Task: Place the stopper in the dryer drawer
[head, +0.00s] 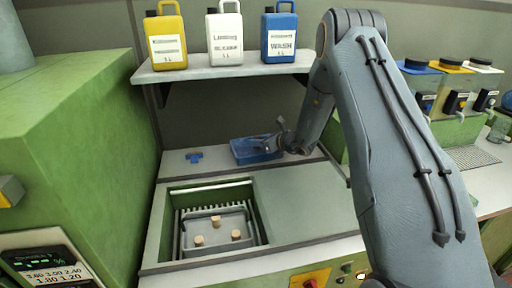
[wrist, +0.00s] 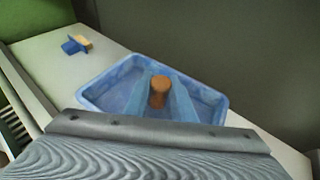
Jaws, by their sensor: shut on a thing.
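My gripper (head: 275,143) is low over the blue tray (head: 245,157) on the counter beneath the shelf. In the wrist view the gripper (wrist: 160,95) is shut on a brown cork stopper (wrist: 158,88), with one finger on each side of it. The blue tray (wrist: 98,92) lies around and below the stopper; whether the stopper touches the tray floor I cannot tell. The dryer drawer (head: 167,222) is open at the front left of the counter. Inside it is a grey tray with three corks, one of them a pale cork (head: 236,234).
A small blue object (head: 194,156) lies on the counter left of the tray. A shelf (head: 230,71) with yellow, white and blue jugs hangs above. A large green machine (head: 70,150) stands left of the drawer. The flat counter right of the drawer (head: 300,210) is clear.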

